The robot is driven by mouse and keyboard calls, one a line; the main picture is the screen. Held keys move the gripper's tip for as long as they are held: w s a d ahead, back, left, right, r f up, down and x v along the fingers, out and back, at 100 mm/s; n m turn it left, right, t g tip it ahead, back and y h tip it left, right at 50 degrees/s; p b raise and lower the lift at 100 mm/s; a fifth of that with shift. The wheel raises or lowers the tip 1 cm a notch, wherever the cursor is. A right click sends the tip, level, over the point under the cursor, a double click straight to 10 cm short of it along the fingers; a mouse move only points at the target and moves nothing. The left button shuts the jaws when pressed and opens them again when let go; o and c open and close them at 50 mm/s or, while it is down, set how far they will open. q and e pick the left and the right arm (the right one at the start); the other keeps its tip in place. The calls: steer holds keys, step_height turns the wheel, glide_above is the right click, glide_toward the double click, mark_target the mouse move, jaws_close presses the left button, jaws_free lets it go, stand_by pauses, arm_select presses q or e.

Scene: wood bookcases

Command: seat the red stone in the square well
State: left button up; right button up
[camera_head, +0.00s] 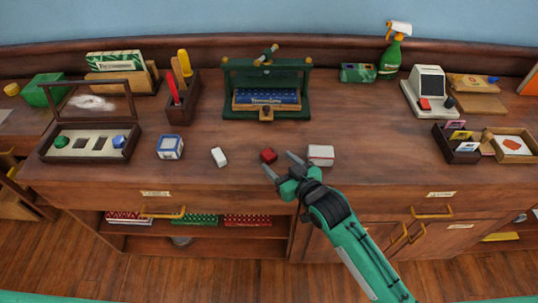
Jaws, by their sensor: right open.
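A small red stone (268,156) lies on the wooden counter near its front edge. My right gripper (279,161) is open and empty, its two fingers pointing at the stone from the lower right. The stone is close to the fingertips; I cannot tell whether they touch. At the left, an open dark wooden case (45,152) has a light inner panel with a row of wells. A green stone (61,141) and a blue stone (118,141) sit at its two ends. Two dark empty wells show between them; I cannot tell their exact shapes. My left gripper is not in view.
A white block (219,157) and a blue-and-white box (170,146) stand between case and stone. A white box (321,155) is just right of my gripper. A green press (266,90) stands behind. The case's raised lid frame (133,100) is at its back.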

mark_target(272, 157)
steer(key=x, duration=0.4)
steer(key=shift+w+a, duration=0.1)
steer(key=c, duration=1.1)
steer(key=shift+r, duration=0.1)
